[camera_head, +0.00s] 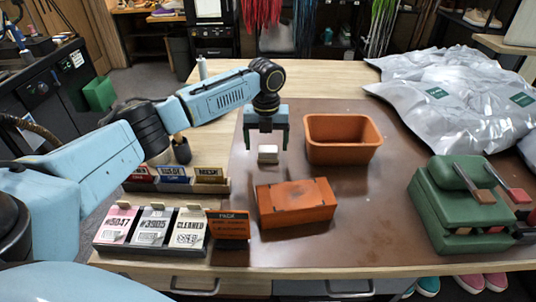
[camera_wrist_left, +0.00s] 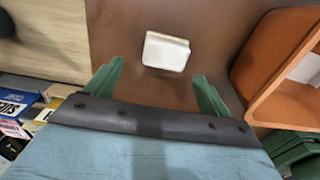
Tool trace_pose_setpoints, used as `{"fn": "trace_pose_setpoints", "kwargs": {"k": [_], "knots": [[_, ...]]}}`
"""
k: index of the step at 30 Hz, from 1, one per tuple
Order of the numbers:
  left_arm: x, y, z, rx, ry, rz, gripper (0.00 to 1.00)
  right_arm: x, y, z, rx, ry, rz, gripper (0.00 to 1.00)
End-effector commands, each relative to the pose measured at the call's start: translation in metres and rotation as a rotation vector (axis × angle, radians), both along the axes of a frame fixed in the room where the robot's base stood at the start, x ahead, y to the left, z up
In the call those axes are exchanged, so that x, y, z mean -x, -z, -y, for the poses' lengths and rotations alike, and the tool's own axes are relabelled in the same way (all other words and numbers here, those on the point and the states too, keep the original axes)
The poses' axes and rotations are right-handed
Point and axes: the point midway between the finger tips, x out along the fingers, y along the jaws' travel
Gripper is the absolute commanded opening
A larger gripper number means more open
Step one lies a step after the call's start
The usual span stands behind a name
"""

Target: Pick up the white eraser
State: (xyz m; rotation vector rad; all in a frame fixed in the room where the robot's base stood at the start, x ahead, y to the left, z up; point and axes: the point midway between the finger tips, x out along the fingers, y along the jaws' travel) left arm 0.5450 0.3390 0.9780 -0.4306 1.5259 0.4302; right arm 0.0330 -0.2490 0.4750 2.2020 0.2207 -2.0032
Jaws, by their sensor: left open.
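The white eraser (camera_head: 268,154) is a small white block lying on the brown mat, left of the orange bin. In the left wrist view the eraser (camera_wrist_left: 166,51) lies just beyond the fingertips, roughly centred between them. My left gripper (camera_head: 267,143) has green fingers and points down, above and close to the eraser. In the left wrist view the left gripper (camera_wrist_left: 160,78) is open, with nothing between its fingers. My right gripper is not in view.
An open orange bin (camera_head: 343,153) stands right of the eraser. A closed orange box (camera_head: 296,204) lies in front of it. A green case (camera_head: 447,205) with brushes and silver bags (camera_head: 455,95) are at the right. Tag holders (camera_head: 150,250) stand at the left.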

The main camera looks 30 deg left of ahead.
Motion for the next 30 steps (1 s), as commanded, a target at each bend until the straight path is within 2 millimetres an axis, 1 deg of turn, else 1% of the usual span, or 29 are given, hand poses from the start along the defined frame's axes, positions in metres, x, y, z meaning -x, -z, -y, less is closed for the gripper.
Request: {"fn": "trace_pose_setpoints", "kwargs": {"k": [1,6,9,16,17,27,28,29,30], "knots": [[0.000,0.010,0.002,0.000,0.001,-0.004,0.82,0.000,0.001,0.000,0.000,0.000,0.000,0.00],[-0.001,0.035,0.004,0.000,0.001,-0.004,0.82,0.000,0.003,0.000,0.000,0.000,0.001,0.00],[-0.001,0.041,0.004,-0.001,0.001,-0.003,0.82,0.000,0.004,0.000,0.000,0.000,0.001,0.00],[-0.001,0.042,0.004,0.000,0.001,-0.001,0.82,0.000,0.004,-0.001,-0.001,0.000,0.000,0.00],[-0.001,0.042,0.004,0.000,0.001,-0.001,0.79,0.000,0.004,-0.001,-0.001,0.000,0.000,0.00],[-0.001,0.042,0.004,0.000,0.001,-0.001,0.35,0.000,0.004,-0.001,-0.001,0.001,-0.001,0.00],[-0.002,0.042,0.004,-0.001,0.001,-0.001,0.33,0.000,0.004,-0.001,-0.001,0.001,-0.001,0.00],[-0.002,0.041,0.004,-0.001,0.001,-0.001,0.29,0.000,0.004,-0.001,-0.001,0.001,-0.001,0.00],[-0.002,0.041,0.004,-0.001,0.001,-0.001,0.29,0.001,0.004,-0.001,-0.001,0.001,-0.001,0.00]]}}
